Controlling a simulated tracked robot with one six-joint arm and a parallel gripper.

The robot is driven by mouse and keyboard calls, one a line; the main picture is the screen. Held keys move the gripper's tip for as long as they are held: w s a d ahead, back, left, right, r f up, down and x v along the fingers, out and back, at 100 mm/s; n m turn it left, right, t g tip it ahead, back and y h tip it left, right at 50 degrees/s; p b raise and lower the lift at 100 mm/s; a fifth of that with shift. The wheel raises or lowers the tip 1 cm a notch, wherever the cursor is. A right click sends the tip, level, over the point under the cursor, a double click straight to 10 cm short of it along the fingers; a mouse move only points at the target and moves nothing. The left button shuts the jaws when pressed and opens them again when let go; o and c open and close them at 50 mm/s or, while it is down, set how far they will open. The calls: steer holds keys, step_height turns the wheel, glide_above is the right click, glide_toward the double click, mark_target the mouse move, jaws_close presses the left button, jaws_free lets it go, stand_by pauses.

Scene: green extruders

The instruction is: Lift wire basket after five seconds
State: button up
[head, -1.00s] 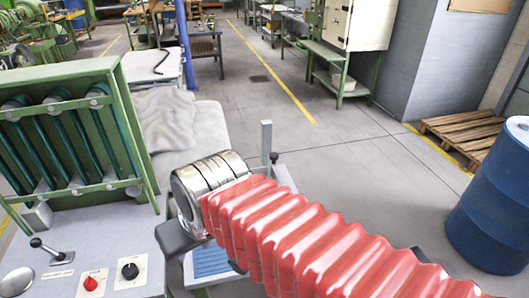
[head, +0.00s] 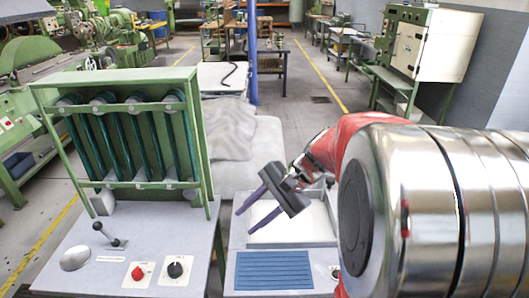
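I see no clear wire basket in the head view. My gripper (head: 244,222) has a dark body and two purple fingers. The fingers are spread apart with nothing between them, pointing down and left. It appears in front of the left edge of a shallow white tray (head: 318,239) on the light workbench. The tray looks empty where it shows; my arm hides its right side. I cannot tell how high the gripper is above the bench.
A blue grooved pad (head: 273,271) lies in front of the tray. At left, a green-framed rack (head: 127,84) holds dark green tubes above a panel with a lever (head: 110,235), a red knob (head: 137,273) and a black knob (head: 176,269).

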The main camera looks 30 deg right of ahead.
steer(key=w+d+f+m+t+y, duration=0.1)
steer(key=w+d+m+t, duration=0.15)
steer(key=d, duration=0.45)
steer(key=w+d+f+m+t, duration=0.1)
steer(key=d+f+m+t, duration=0.1)
steer(key=d+m, duration=0.3)
steer(key=w+d+f+m+t+y, duration=0.1)
steer(key=w+d+m+t, duration=0.15)
steer(key=d, duration=0.55)
steer(key=s+d+f+m+t+h, duration=0.1)
steer(key=s+d+f+m+t, duration=0.1)
steer(key=d, duration=0.4)
steer(key=s+d+f+m+t+h, duration=0.1)
steer(key=s+d+f+m+t, duration=0.1)
steer(key=d, duration=0.4)
steer(key=s+d+f+m+t+h, duration=0.1)
steer(key=d+m+t+h, duration=0.1)
steer(key=d+m, duration=0.2)
steer(key=d, duration=0.3)
steer(key=shift+s+f+m+t, duration=0.3)
steer(key=shift+s+f, duration=0.1)
steer(key=shift+w, duration=0.15)
steer(key=x, duration=1.3)
steer(key=shift+w, duration=0.25)
steer(key=shift+f, duration=0.1)
jaws_close()
